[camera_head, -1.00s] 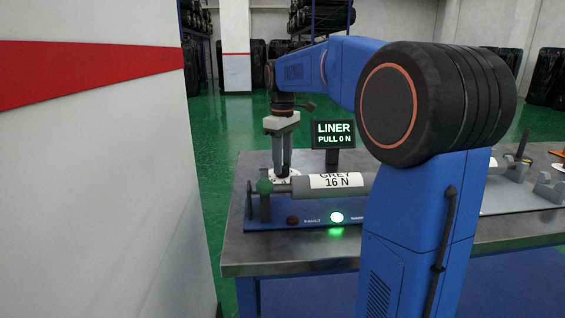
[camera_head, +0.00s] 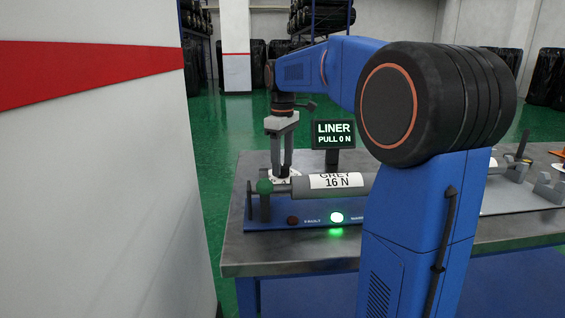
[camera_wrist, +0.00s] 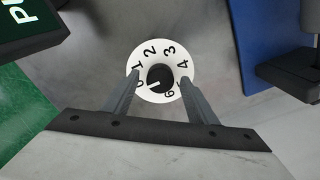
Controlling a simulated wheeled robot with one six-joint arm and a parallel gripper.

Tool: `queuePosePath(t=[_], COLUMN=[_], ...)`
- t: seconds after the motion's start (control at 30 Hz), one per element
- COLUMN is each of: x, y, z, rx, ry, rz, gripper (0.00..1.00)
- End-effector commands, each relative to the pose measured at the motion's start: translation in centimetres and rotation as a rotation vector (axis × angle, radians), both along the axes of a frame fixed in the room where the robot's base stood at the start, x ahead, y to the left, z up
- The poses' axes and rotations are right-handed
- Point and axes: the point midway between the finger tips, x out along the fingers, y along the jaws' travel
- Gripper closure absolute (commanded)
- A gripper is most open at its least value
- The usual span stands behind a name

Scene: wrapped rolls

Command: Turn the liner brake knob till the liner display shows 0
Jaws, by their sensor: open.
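The liner brake knob is a small black knob (camera_wrist: 160,77) with a white pointer mark, set in a white dial (camera_wrist: 150,61) numbered around its edge. In the wrist view the pointer is turned toward the lower left, near the 0, which a finger partly covers. My gripper (camera_wrist: 159,92) is open, with one finger on each side of the knob; I cannot tell whether either touches it. In the head view my gripper (camera_head: 281,172) points down over the dial behind the roll. The liner display (camera_head: 333,134) reads "LINER PULL 0 N".
A grey roll (camera_head: 305,187) labelled "GREY 16 N" lies on a blue base in front of the knob, with a lit green lamp (camera_head: 336,217) and a dark lamp (camera_head: 293,220). The metal table's (camera_head: 239,240) left front is clear. A white wall (camera_head: 95,190) stands at left.

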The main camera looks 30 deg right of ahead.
Motion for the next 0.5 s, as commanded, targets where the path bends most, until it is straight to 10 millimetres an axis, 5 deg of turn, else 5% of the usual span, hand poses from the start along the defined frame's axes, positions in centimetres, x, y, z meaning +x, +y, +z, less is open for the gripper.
queuePosePath(t=[0.27, 0.5], x=[0.1, 0.1], y=[0.0, 0.0], z=[1.4, 5.9], rx=[0.0, -0.001], ry=[-0.001, -0.003], rz=[0.0, 0.0], gripper=[0.47, 0.47])
